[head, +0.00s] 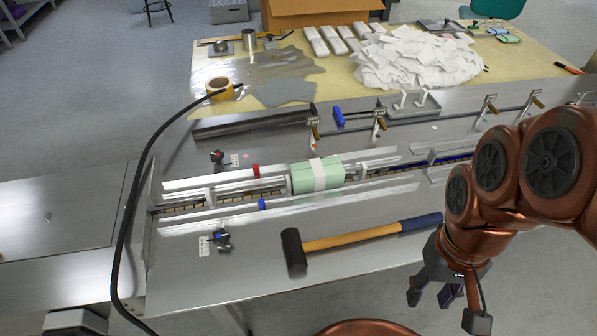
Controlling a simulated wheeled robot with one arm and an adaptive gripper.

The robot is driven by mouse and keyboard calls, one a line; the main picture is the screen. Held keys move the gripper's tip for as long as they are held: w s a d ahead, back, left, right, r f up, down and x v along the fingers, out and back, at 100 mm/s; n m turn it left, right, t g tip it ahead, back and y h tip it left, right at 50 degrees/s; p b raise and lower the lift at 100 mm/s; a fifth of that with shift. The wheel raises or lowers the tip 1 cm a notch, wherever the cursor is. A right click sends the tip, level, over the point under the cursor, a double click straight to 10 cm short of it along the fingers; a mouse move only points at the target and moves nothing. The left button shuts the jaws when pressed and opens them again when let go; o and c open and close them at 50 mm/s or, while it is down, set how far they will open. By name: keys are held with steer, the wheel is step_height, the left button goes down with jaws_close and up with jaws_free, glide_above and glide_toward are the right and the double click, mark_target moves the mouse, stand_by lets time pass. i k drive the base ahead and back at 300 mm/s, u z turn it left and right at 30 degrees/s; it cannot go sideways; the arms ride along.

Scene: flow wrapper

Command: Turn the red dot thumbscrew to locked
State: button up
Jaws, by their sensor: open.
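The red dot thumbscrew (217,157) appears to be the small dark knob on the steel deck behind the guide rails, with a small white label (235,159) to its right. It is too small to tell which way it is turned. A second dark thumbscrew (222,240) with a bluish mark sits in front of the rails, beside another label (204,246). My gripper (445,302) hangs at the lower right, in front of the machine's edge, open and empty. It is far to the right of both thumbscrews.
A green block with a white band (303,177) lies between the rails. A mallet (350,238) lies on the front deck. A black cable (150,145) arches across the left. Tape (220,88) and a white pile (416,58) lie on the table behind.

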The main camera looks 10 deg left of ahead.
mark_target(216, 155)
steer(key=k, duration=0.6)
steer(key=u, duration=0.6)
steer(key=i, duration=0.5)
steer(key=u, duration=0.6)
